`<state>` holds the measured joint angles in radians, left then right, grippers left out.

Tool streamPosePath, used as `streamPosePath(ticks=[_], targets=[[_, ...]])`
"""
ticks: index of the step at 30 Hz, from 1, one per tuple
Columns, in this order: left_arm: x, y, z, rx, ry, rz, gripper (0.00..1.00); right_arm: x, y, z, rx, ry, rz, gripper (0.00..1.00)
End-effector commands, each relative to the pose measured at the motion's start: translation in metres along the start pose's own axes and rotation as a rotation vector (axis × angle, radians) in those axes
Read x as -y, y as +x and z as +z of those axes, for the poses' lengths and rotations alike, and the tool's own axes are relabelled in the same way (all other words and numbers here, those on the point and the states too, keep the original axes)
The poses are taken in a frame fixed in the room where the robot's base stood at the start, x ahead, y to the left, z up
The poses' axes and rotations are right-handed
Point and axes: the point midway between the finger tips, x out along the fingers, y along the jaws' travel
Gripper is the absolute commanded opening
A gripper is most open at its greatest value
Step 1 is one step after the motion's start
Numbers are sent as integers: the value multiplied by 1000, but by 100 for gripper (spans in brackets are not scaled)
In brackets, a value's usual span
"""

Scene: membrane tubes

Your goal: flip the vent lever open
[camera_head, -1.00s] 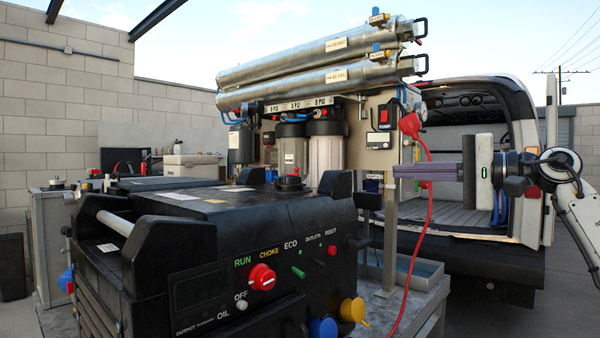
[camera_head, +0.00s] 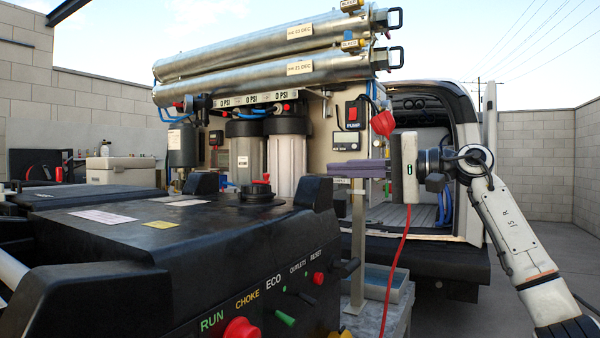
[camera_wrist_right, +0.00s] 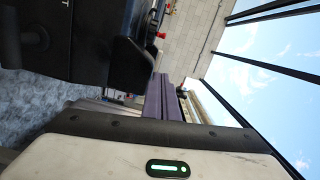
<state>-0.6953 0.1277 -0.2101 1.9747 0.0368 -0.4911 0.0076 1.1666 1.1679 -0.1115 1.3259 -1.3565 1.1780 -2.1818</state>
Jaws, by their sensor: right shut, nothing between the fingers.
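The black generator (camera_head: 120,235) fills the lower left of the head view. On its top is a black filler cap (camera_head: 262,195) with a small red lever (camera_head: 263,180), likely the vent lever; whether it is open or shut is too small to tell. A small red part also shows in the right wrist view (camera_wrist_right: 161,35). My right gripper (camera_head: 332,170) is shut and empty, with its purple-grey fingers pointing left. It appears right of the cap in the picture, apart from it. Its fingers also show in the right wrist view (camera_wrist_right: 160,85). My left gripper is out of view.
Behind the generator stands a rack with two steel membrane tubes (camera_head: 260,75) and filter housings (camera_head: 287,155). A red plug (camera_head: 383,124) and red cable hang near my right gripper. An open van (camera_head: 430,130) stands behind. A black knob (camera_head: 347,268) juts from the generator's front.

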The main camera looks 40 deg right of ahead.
Motion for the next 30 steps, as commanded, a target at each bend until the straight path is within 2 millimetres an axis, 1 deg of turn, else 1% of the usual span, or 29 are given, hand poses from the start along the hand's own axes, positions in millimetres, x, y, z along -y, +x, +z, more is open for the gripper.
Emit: streamPosePath(ticks=[5, 12, 16, 18, 22, 25, 30], targets=[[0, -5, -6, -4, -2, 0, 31, 3, 24, 1, 4, 1, -2, 0], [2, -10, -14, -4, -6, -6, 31, 4, 76, 1, 5, 2, -3, 0], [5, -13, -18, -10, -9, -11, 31, 3, 102, 2, 4, 2, -2, 0], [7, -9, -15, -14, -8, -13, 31, -1, 101, 14, 2, -4, 1, 0], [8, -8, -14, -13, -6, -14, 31, 0, 104, 29, 1, -3, 0, 0], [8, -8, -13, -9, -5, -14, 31, 0, 106, 35, 0, -2, 0, 0], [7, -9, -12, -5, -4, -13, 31, 0, 107, 39, 0, 0, -1, 0]])
